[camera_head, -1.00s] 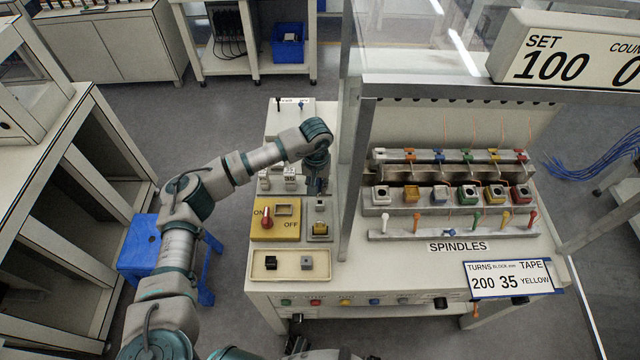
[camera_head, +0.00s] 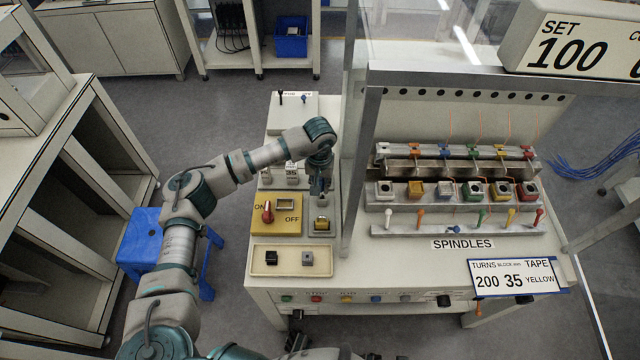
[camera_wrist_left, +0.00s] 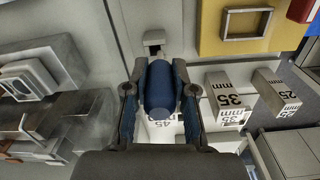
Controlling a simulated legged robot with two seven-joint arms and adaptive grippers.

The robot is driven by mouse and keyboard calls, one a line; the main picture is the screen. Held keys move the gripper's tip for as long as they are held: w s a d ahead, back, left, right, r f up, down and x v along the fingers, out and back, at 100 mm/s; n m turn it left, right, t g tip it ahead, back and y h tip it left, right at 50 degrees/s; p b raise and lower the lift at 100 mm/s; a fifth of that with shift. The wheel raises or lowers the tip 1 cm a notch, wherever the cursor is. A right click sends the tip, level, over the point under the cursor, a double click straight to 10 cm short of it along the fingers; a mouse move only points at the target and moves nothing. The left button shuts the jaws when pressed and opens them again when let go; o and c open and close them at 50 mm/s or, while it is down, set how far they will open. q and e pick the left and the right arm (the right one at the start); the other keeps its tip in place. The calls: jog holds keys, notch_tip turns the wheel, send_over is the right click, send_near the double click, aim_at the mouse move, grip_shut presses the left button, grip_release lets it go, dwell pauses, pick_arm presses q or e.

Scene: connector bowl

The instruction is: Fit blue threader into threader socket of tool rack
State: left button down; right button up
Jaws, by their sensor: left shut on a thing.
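My left gripper (camera_head: 320,190) is over the left part of the bench, beside the upright post. In the left wrist view its fingers (camera_wrist_left: 160,95) are shut on the blue threader (camera_wrist_left: 161,88), a thick blue cylinder that lies between them. My right gripper is not in view.
Marked blocks (camera_wrist_left: 226,95) stand close to the gripper. A yellow switch panel (camera_head: 276,214) and a cream tray (camera_head: 291,261) lie nearer the front. The post (camera_head: 359,170) and the spindle rows (camera_head: 455,192) stand to the right.

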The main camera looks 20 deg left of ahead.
pick_arm(q)
jog(key=shift+d, duration=0.6)
jog(key=shift+a+f, duration=0.35)
jog(key=shift+a, duration=0.15)
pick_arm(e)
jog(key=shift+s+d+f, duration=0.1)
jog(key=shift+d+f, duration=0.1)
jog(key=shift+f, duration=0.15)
pick_arm(q)
jog(key=shift+d+f+b, duration=0.25)
jog(key=shift+d+b, duration=0.15)
jog(key=shift+b, duration=0.05)
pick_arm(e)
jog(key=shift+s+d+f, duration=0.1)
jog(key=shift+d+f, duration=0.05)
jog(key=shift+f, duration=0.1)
pick_arm(q)
jog(key=shift+a+f, duration=0.25)
jog(key=shift+f, duration=0.1)
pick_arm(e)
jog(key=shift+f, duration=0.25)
pick_arm(q)
jog(key=shift+d+f+b, duration=0.15)
jog(key=shift+f+b, duration=0.2)
jog(key=shift+b, duration=0.15)
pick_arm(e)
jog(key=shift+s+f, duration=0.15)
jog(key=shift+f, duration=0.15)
